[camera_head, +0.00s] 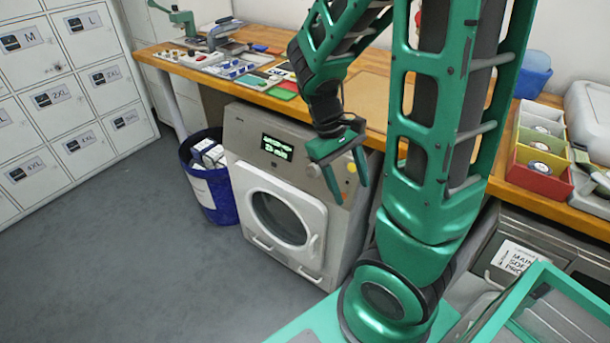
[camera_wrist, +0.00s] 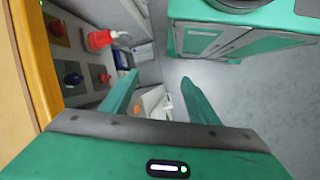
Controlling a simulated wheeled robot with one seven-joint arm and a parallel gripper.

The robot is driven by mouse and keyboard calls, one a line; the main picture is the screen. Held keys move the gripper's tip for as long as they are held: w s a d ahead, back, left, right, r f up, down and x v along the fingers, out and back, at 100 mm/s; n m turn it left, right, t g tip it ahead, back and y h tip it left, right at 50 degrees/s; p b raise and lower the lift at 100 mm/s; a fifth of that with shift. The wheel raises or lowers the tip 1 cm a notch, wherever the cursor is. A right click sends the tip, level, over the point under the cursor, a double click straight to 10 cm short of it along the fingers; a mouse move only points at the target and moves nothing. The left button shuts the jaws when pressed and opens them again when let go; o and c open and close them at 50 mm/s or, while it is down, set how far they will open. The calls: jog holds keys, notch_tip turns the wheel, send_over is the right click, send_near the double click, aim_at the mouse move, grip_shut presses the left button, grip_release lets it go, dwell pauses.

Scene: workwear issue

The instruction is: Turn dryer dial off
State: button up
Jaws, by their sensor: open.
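The dryer (camera_head: 232,136) is a grey front-loader under the wooden bench, with a lit green display (camera_head: 277,148) and a round door (camera_head: 280,218). A small grey round knob (camera_head: 313,170), seemingly the dial, sits right of the display; its setting is too small to read. My gripper (camera_head: 352,194) is open and empty, fingers pointing down, in front of the panel's right end and right of the knob. A small yellow-orange round part (camera_head: 352,168) shows between its fingers. The wrist view shows both fingers (camera_wrist: 160,97) apart, with nothing held.
The wooden bench (camera_head: 375,131) lies above the dryer. A blue bin (camera_head: 220,196) stands left of it, and white lockers (camera_head: 62,75) further left. Sorting trays (camera_head: 537,140) are at right. A red knob-like part (camera_wrist: 103,40) shows in the wrist view. The floor ahead is clear.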

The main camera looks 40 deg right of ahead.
jog(key=w+a+f+n+h, duration=0.2)
jog(key=w+f+n+h, duration=0.7)
jog(key=f+n, duration=0.15)
jog(key=n+t+h, duration=0.6)
jog(key=n+t, duration=0.2)
jog(key=n, duration=0.1)
send_near(311, 172)
jog(key=x, duration=0.8)
jog(key=shift+w+d, duration=0.2)
jog(key=shift+d, duration=0.15)
jog(key=c, duration=1)
jog(key=shift+a, duration=0.2)
jog(key=shift+c, duration=0.2)
jog(key=shift+d+m, duration=0.1)
jog(key=shift+m, duration=0.15)
